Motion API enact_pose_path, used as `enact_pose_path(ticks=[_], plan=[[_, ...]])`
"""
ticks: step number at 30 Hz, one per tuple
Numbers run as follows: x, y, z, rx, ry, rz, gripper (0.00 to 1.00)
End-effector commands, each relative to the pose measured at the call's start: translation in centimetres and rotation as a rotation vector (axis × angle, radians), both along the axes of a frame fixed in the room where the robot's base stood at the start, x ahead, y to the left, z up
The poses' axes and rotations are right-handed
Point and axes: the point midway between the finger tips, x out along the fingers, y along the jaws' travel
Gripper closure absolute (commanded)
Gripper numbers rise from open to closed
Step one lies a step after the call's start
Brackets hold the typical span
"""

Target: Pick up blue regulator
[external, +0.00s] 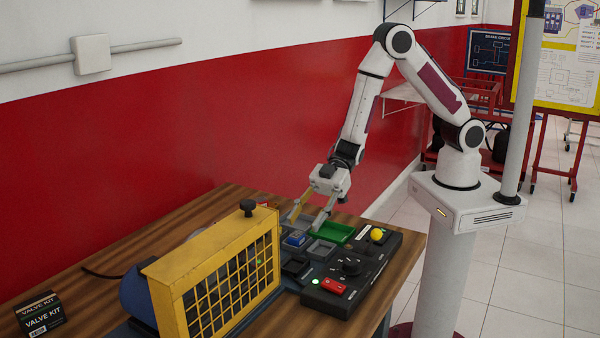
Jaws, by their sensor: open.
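The blue regulator (296,238) is a small blue block with a pale top. It sits on the bench among small grey trays, behind the right end of the yellow cage. My gripper (309,222) is open and points down, close above and slightly to the right of the blue regulator. Its two fingers are apart and nothing shows between them. I cannot tell whether a finger touches the regulator or a tray.
A green tray (335,232) and a grey tray (320,250) lie close by. A black control panel (350,268) with a dial and buttons is in front. The yellow cage (215,275) stands tall at left. A valve kit box (40,314) is far left.

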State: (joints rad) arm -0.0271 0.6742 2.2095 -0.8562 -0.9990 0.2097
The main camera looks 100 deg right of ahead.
Motion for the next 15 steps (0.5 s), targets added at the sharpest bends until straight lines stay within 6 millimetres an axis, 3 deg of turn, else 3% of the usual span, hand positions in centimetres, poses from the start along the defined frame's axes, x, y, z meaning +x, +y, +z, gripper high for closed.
enact_pose_path(ticks=[8,15], plan=[[0.2,0.2,-0.1,0.000,0.000,0.001,0.60],[1.6,1.5,-1.0,0.001,0.001,0.001,0.60]])
